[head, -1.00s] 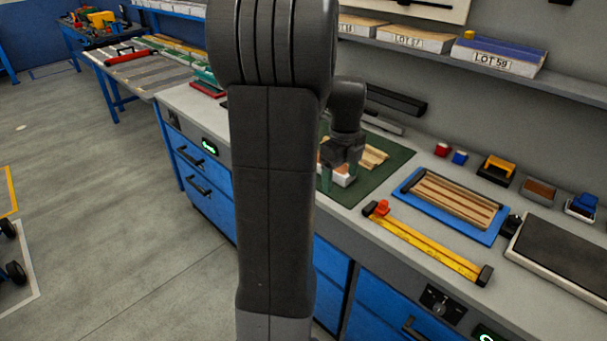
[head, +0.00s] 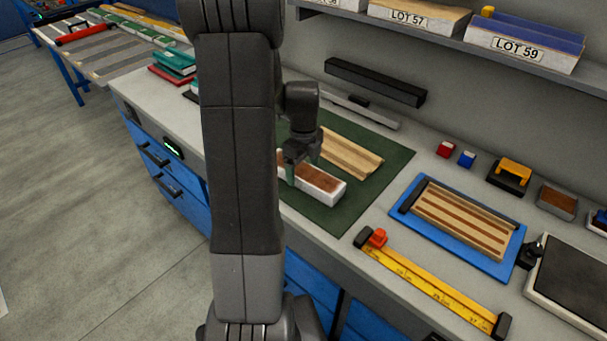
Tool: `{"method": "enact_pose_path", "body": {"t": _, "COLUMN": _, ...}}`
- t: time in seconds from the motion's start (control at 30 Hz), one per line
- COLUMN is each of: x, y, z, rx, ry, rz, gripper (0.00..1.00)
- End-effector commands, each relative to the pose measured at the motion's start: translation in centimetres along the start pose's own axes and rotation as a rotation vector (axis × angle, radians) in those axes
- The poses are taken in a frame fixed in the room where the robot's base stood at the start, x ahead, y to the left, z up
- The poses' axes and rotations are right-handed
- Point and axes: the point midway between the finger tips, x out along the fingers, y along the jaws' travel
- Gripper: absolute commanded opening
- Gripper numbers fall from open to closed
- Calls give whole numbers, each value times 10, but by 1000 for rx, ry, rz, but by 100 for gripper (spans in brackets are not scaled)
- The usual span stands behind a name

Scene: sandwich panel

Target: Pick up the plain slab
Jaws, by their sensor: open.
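A long white-sided block with a brown top (head: 322,185) lies on the green mat (head: 350,212). A pale wooden slab (head: 350,155) with lengthwise ridges lies behind it on the same mat. I cannot tell for certain which of the two is the plain slab. My gripper (head: 300,162) points down with its jaws open, over the left part of the brown-topped block. The block's left end is partly hidden by my gripper and arm. Whether the fingertips touch the block is not clear.
A striped wooden panel (head: 462,212) sits in a blue tray (head: 415,217) to the right. A yellow ruler (head: 430,283) with a red slider lies in front. A dark bar (head: 375,83) is behind the mat. The mat's front right part is clear.

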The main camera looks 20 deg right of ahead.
Motion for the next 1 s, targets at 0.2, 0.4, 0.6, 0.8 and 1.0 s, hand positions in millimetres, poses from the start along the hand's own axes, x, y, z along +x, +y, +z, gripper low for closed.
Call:
{"method": "enact_pose_path", "body": {"t": 0.2, "x": 22, "y": 0, "z": 0, "rx": 0, "ry": 1, "rz": 1, "gripper": 85}}
{"method": "enact_pose_path", "body": {"t": 0.4, "x": 24, "y": -1, "z": 0, "rx": 0, "ry": -1, "rz": -1, "gripper": 85}}
{"method": "enact_pose_path", "body": {"t": 0.6, "x": 23, "y": -1, "z": 0, "rx": 0, "ry": -1, "rz": -1, "gripper": 56}}
{"method": "enact_pose_path", "body": {"t": 0.8, "x": 23, "y": -1, "z": 0, "rx": 0, "ry": -1, "rz": -1, "gripper": 37}}
{"method": "enact_pose_path", "body": {"t": 1.0, "x": 20, "y": -1, "z": 0, "rx": 0, "ry": -1, "rz": -2, "gripper": 37}}
